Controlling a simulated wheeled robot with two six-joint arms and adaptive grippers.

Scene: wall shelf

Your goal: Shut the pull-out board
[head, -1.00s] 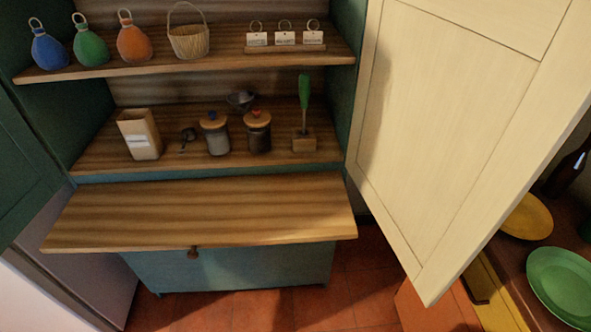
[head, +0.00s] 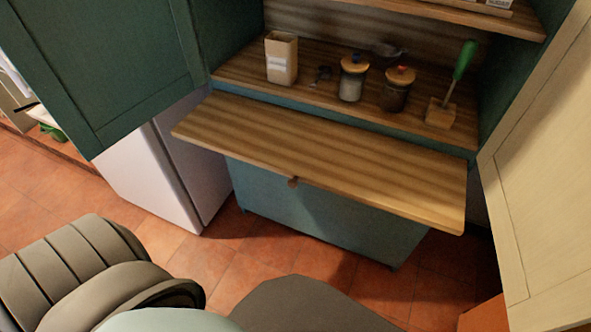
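The pull-out board (head: 330,155) is a striped wooden slab that sticks out from the front of the teal cabinet, below the lower shelf. A small dark knob (head: 293,182) sits at the middle of its front edge. The board's top is bare. Neither of my grippers shows in the head view. Only parts of my own body show along the bottom edge, well in front of the board and apart from it.
The lower shelf (head: 240,79) holds a paper bag (head: 281,60), a scoop, two lidded jars and a green-topped item in a wooden block. A green door (head: 105,65) stands open at left, a cream door (head: 545,170) at right. Tiled floor (head: 255,270) lies clear before the cabinet.

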